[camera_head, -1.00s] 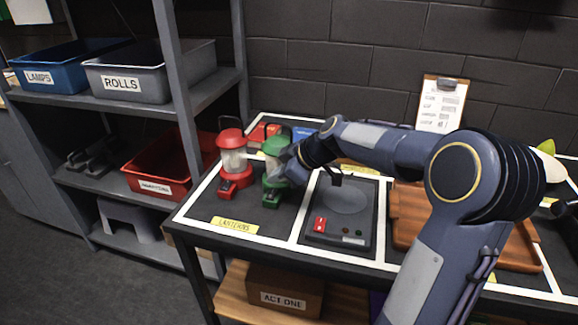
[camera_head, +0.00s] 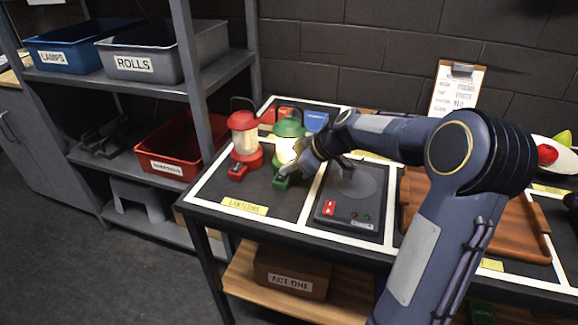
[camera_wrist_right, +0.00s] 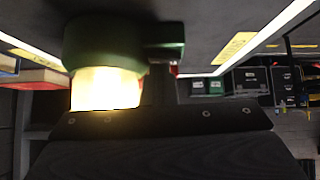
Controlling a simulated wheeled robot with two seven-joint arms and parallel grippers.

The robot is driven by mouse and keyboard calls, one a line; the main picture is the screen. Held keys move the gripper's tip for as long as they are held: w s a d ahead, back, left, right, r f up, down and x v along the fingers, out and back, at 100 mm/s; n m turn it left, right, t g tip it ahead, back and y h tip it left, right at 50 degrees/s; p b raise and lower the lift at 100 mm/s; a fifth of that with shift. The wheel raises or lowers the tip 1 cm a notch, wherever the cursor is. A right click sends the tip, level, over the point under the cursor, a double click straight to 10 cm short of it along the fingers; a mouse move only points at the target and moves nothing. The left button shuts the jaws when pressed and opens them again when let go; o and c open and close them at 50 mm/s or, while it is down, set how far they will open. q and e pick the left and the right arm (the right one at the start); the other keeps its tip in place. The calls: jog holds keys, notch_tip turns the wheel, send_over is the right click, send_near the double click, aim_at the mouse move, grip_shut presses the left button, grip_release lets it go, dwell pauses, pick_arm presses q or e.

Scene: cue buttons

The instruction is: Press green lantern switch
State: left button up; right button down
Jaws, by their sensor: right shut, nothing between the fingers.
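The green lantern (camera_head: 288,132) stands upright on the table in the section labelled LANTERNS. Its lamp glows warm yellow. Its green base with the switch block (camera_head: 281,183) juts toward the front. In the right wrist view the glowing lantern (camera_wrist_right: 105,88) and its switch block (camera_wrist_right: 165,40) are close ahead. My right gripper (camera_head: 290,172) is shut and empty, at the switch block on the lantern's front right; whether it touches cannot be told. The red lantern (camera_head: 244,137) stands just left of the green one. My left gripper is not in view.
A dark control box (camera_head: 347,208) with a red switch sits right of the lanterns. A brown wooden tray (camera_head: 522,245) lies further right. A clipboard (camera_head: 453,92) leans on the wall. A shelf with a red bin (camera_head: 172,152) stands at left.

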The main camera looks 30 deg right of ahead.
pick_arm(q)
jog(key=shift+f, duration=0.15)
pick_arm(e)
jog(key=shift+s+a+f, duration=0.1)
jog(key=shift+s+f, duration=0.05)
jog(key=shift+f, duration=0.05)
jog(key=shift+s+a+b, duration=0.1)
jog(key=shift+a+b, duration=0.05)
jog(key=shift+b, duration=0.15)
jog(key=shift+s+a+r, duration=0.1)
jog(key=shift+s+a, duration=0.2)
jog(key=shift+a, duration=0.1)
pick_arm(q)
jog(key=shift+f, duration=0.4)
